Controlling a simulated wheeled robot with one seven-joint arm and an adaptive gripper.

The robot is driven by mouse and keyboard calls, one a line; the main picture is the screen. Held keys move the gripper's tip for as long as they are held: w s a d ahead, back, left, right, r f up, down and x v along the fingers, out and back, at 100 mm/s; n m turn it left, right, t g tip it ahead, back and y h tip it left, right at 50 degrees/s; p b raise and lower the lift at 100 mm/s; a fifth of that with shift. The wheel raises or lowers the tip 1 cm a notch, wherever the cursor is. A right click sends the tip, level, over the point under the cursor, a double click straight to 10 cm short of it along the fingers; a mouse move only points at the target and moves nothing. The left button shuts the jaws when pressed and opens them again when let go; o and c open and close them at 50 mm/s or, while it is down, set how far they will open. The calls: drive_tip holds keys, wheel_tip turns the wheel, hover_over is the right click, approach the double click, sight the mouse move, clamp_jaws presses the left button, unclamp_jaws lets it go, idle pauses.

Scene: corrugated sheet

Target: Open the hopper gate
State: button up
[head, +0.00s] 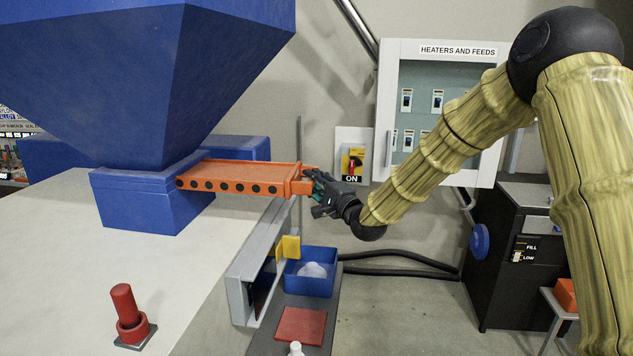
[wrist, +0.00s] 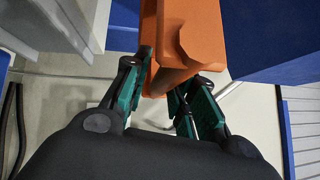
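The hopper gate (head: 240,178) is a long orange slide with a row of dark bolts along its side. It sticks out to the right from the neck (head: 150,200) of the blue hopper (head: 150,70). Its outer end has an orange handle (wrist: 168,35). My gripper (head: 318,188) is at that end, with green-lined fingers (wrist: 165,92) on either side of the handle's near part. I cannot tell whether both fingers press on it. How far the slide sits inside the neck is hidden.
A blue bin (head: 310,285) with pale material stands below the gate, beside a grey frame with a yellow block (head: 288,247). A red post (head: 126,310) stands on the white table (head: 60,260). A cabinet (head: 440,50) and an ON switch (head: 352,163) are on the wall behind.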

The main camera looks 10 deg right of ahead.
drive_tip(key=shift+o, duration=0.8)
drive_tip(key=shift+d, duration=0.25)
drive_tip(key=shift+a+r, duration=0.1)
drive_tip(key=shift+a, duration=0.05)
drive_tip(key=v, duration=1.2)
